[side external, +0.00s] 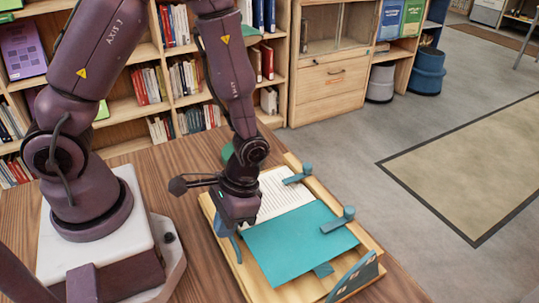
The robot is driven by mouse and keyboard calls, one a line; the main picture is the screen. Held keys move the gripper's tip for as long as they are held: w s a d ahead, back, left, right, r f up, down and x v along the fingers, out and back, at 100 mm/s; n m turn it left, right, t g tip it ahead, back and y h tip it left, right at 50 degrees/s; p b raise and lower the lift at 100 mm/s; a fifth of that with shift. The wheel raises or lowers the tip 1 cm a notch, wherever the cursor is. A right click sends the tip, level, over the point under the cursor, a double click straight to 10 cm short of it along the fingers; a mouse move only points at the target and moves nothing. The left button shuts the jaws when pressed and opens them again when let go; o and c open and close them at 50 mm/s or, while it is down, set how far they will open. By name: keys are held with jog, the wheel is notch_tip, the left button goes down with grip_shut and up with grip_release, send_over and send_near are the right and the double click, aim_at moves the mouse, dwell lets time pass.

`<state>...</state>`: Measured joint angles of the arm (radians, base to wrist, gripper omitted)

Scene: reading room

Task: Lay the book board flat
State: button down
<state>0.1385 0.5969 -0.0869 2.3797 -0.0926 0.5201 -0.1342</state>
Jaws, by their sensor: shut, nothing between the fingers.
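The wooden book board (244,266) is on the table, with an open book on it. One page of the book (285,196) is printed white; the nearer part is a plain teal sheet (298,243). Teal clips (338,220) sit along the board's raised right ledge. A teal bracket with holes (357,276) stands at its near right end. I cannot tell for sure how far the board is tilted. My gripper (238,225) is low at the board's left edge, pointing down and apparently shut and empty. It hides part of that edge and of a blue piece (234,246) there.
My arm's base stands on a white plate left of the board. A green round thing (227,152) is partly hidden behind my wrist. Bookshelves (130,110) and a wooden cabinet (333,82) stand behind the table. Bare tabletop (165,170) shows between base and board.

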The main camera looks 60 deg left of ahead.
jog(key=shift+s+f, duration=0.35)
jog(key=shift+f, duration=0.3)
jog(key=shift+r, duration=0.6)
notch_tip(320, 180, up, 14)
jog(key=s, duration=0.2)
jog(key=shift+a, duration=0.15)
jog(key=shift+f, duration=0.15)
jog(key=w+a+r+t, duration=0.1)
jog(key=a+r+t, duration=0.2)
jog(key=r+t, duration=0.2)
jog(key=w+a+r+t, duration=0.1)
jog(key=a+r+t, duration=0.2)
jog(key=r, duration=0.6)
jog(key=shift+w+t, duration=0.15)
jog(key=shift+t, duration=0.75)
jog(key=shift+r, duration=0.1)
